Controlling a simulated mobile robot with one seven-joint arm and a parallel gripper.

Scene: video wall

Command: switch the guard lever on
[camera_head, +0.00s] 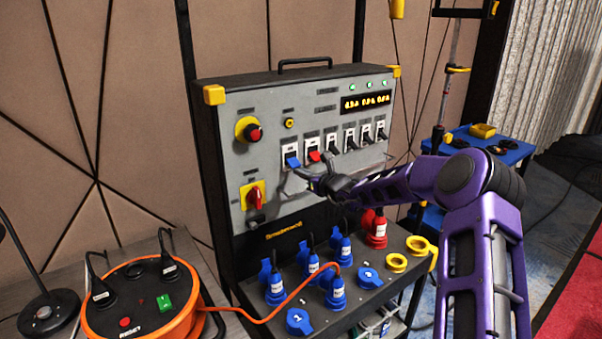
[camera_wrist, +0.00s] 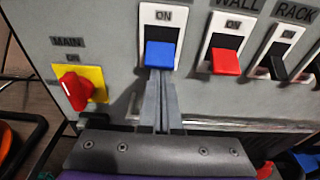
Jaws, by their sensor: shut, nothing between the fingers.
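A blue lever (camera_head: 292,161) sits at the left end of the row of switches on the grey panel. In the wrist view the blue lever (camera_wrist: 160,55) fills the lower part of its white frame, under an "ON" mark. Its name label is out of view there, so I cannot read whether it says guard. My gripper (camera_wrist: 160,76) is shut and empty, with its fingertips right at the lower edge of the blue lever; I cannot tell whether they touch. In the head view my gripper (camera_head: 303,172) is just below that lever.
A red lever (camera_wrist: 225,62) labelled WALL is close on the right, then a black RACK lever (camera_wrist: 279,68). A red MAIN knob (camera_wrist: 75,91) on yellow is at left. Blue plugs (camera_head: 337,290) stand on the ledge below; an orange cable reel (camera_head: 140,300) is at left.

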